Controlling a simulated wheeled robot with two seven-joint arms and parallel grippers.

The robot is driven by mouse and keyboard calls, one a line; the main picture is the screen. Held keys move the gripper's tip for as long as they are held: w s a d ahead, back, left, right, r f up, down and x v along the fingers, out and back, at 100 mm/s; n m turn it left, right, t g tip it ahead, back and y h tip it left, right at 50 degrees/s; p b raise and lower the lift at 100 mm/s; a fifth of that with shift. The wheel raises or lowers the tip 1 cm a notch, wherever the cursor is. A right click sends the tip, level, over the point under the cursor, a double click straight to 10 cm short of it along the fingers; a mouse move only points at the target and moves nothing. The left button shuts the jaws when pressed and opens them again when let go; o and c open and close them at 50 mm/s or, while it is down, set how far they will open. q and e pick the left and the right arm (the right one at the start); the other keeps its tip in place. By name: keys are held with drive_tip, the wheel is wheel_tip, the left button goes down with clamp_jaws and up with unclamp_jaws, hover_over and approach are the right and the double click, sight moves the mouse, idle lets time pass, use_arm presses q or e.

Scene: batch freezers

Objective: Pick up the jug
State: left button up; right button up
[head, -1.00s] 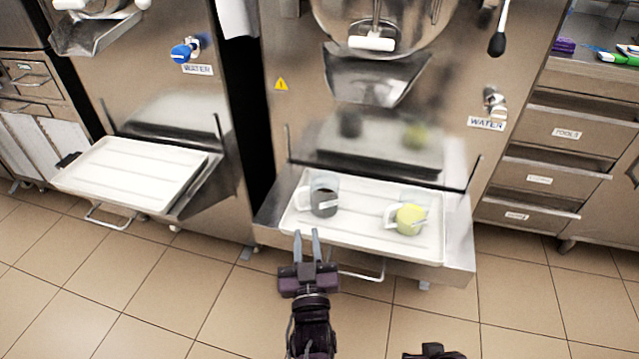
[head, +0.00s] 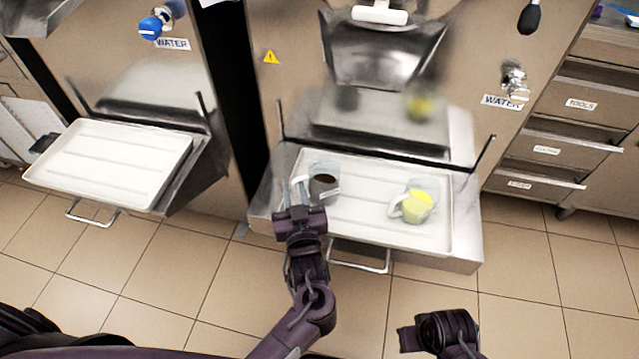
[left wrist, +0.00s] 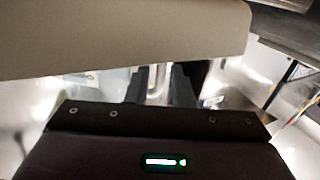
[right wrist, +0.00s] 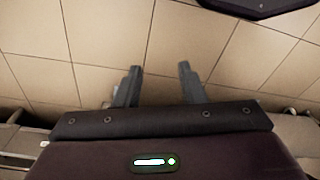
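A clear jug (head: 325,184) with dark brown contents stands upright on the white tray (head: 365,245) at the front of the right machine. A second jug (head: 415,203) with yellow contents stands to its right, its handle to the left. My left gripper (head: 297,188) is at the left side of the brown jug, fingers apart and around its handle; in the left wrist view the pale handle (left wrist: 157,82) shows between the fingers. Whether they touch it is unclear. My right gripper (right wrist: 158,85) is open and empty, above the floor.
Another white tray (head: 110,165), empty, sits on the left machine. A metal drawer unit (head: 570,125) stands on the right. A bar handle (head: 358,262) projects below the right tray. A blurred beige surface (left wrist: 110,35) fills the top of the left wrist view.

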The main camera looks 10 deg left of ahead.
use_arm(q)
drive_tip(key=x, duration=0.3)
drive_tip(key=shift+w, duration=0.1)
use_arm(e)
drive_tip(key=shift+a+r, duration=0.1)
drive_tip(key=shift+r, duration=0.55)
use_arm(q)
drive_tip(key=shift+c, duration=0.4)
clamp_jaws()
drive_tip(key=shift+r, duration=0.1)
